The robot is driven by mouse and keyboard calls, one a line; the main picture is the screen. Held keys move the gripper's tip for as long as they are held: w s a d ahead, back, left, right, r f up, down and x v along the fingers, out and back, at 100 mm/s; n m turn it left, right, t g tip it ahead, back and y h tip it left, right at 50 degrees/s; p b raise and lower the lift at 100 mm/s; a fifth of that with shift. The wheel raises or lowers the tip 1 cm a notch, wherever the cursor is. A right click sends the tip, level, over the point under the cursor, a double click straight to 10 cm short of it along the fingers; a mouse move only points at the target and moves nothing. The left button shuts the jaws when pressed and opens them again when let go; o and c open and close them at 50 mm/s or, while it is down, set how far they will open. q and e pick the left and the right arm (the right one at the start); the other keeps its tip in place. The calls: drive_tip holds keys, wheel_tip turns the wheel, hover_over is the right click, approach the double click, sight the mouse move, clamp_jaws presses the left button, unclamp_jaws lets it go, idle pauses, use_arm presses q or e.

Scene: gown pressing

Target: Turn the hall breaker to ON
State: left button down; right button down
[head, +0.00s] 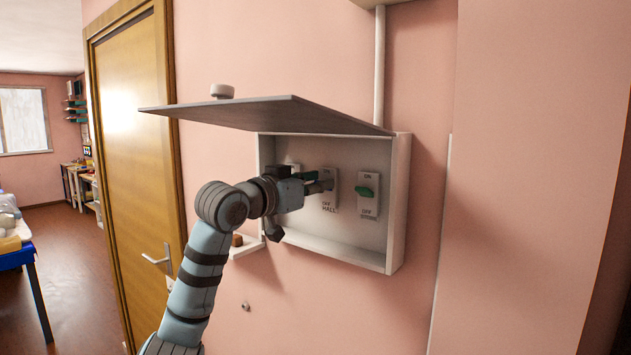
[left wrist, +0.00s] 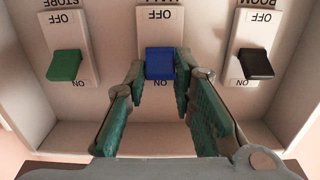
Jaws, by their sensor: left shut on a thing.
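The hall breaker has a blue lever (left wrist: 159,64) on a white plate between two others, seen upside down in the left wrist view. Its lever sits at the ON end, level with both neighbouring levers. My left gripper (left wrist: 158,76) is shut on the blue lever, one green-padded finger on each side. In the head view my left gripper (head: 318,183) reaches into the open breaker box (head: 400,205) and hides the blue lever; the HALL label below it shows. My right gripper is in neither view.
The box's lid (head: 270,113) is raised above my left gripper. The store breaker's green lever (head: 366,192) is to the right in the head view; a black lever (left wrist: 255,64) is on the other side. A wooden door (head: 140,160) stands left.

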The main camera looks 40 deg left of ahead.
use_arm(q)
drive_tip(key=shift+f, duration=0.15)
drive_tip(key=c, duration=1.4)
unclamp_jaws()
drive_tip(key=shift+w+f, duration=0.1)
drive_tip(key=shift+o, duration=0.2)
drive_tip(key=s, duration=0.7)
drive_tip(key=shift+s, duration=0.15)
drive_tip(key=shift+s, duration=0.15)
